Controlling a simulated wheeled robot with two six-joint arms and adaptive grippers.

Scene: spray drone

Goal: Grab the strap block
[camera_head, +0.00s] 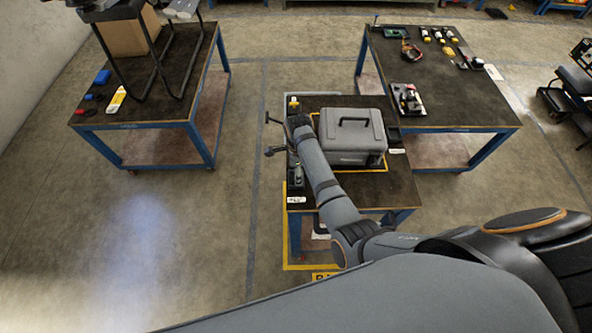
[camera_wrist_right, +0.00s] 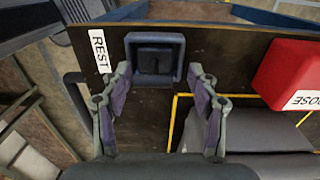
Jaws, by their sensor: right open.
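No object here is clearly recognisable as the strap block. In the right wrist view, a dark blue-grey square block (camera_wrist_right: 155,42) with a recessed middle sits on the dark table top, next to a white REST label. A red block (camera_wrist_right: 292,72) with a partly cut-off label lies at the right. My right gripper (camera_wrist_right: 160,78) is open, its fingers apart and nothing held; the square block appears just beyond and between the fingertips. In the head view, my right gripper (camera_head: 272,135) is over the middle table's left edge. My left gripper is not in view.
A grey case (camera_head: 352,132) stands within yellow lines on the middle table (camera_head: 385,196), right of my right forearm. A left table (camera_head: 195,85) holds a box and a dark frame. A right table (camera_head: 455,100) holds several small items. Bare floor lies at the left.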

